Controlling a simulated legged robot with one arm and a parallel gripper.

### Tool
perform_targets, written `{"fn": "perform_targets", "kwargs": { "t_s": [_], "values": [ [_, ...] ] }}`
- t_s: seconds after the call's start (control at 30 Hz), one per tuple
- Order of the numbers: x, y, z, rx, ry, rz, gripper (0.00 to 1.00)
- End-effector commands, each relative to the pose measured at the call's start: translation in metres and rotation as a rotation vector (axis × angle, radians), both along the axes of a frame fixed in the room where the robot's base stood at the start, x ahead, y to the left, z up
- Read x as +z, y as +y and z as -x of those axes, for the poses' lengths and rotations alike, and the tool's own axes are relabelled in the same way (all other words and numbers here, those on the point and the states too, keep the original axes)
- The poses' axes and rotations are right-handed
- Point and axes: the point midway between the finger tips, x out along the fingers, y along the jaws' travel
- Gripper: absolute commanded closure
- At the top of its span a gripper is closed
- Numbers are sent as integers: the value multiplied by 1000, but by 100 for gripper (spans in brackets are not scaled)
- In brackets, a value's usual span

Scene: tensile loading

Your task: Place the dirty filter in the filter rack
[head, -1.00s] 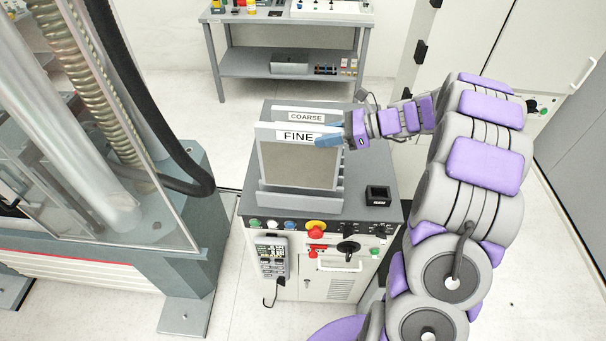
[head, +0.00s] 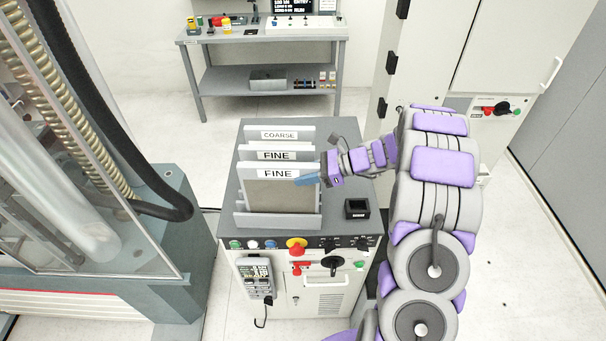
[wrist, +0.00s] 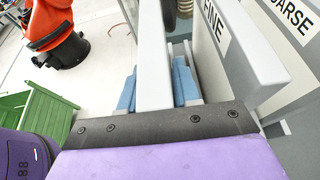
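The dirty filter (head: 270,192) is the front FINE panel, with a white frame and a brownish face. It stands upright at the front of the grey filter rack (head: 276,220), its lower edge hidden behind the rack's front wall. My gripper (head: 305,181) is at its upper right side, one blue finger across its front face. In the wrist view, the blue fingers of my gripper (wrist: 155,88) lie on both sides of the filter's white frame (wrist: 153,45) and look shut on it. Whether its bottom is fully seated is hidden.
Behind it stand another FINE panel (head: 251,154) and a COARSE panel (head: 308,134). A small black box (head: 357,208) sits right of the rack on the grey cabinet top (head: 335,222). A clear-shielded machine is at left, a workbench (head: 262,35) behind.

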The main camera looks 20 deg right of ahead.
Motion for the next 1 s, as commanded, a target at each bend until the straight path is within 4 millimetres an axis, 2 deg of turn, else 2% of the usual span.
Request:
{"fn": "perform_targets", "kwargs": {
  "t_s": [0.03,0.23,0.43,0.57,0.67,0.8,1.0],
  "values": [
    [1,5,0,3,0,3,64],
    [3,16,0,3,-3,15,45],
    [3,13,0,3,-3,11,45],
    [4,2,1,1,-2,2,45],
    [8,-15,5,-2,-3,0,45],
    [18,-40,13,-5,-7,2,45],
    [35,-64,26,-1,-6,8,45]
  ]
}}
